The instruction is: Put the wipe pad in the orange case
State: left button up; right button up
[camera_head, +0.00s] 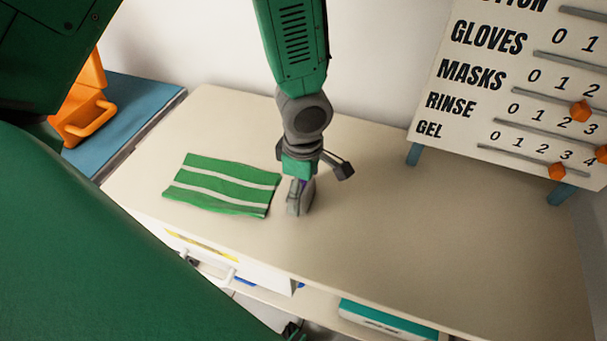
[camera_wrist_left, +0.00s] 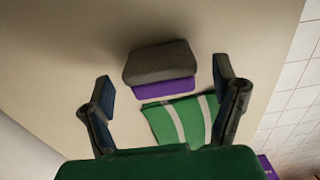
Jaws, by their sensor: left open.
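I take the wipe pad to be the small grey block with a purple layer (camera_head: 305,198), standing on the beige tabletop. In the left wrist view the wipe pad (camera_wrist_left: 160,64) lies ahead, between the lines of my two fingers, with a gap on each side. My left gripper (camera_head: 318,178) is open, low over the table at the pad, partly covering it in the head view. I cannot tell whether a finger touches it. The orange case (camera_head: 85,108) sits at the far left with a handle facing out, partly hidden by my green body. My right gripper is not in view.
A green striped cloth (camera_head: 220,185) lies flat just left of the pad. The case rests on a blue surface (camera_head: 140,95). A counting board (camera_head: 515,90) with orange sliders stands at the back right. The tabletop's right and front are clear. Drawers and shelves are below.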

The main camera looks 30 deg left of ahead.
pick_arm(q)
jog(key=shift+a+f, duration=0.1)
jog(key=shift+f, duration=0.7)
jog(key=shift+r, duration=0.1)
jog(key=c, duration=0.3)
jog(key=shift+d, duration=0.2)
jog(key=c, duration=1)
jog(key=shift+o, duration=0.2)
jog(key=shift+r, duration=0.2)
notch_tip(320, 180, up, 10)
jog(key=shift+f+p, duration=0.2)
jog(key=shift+p, duration=0.45)
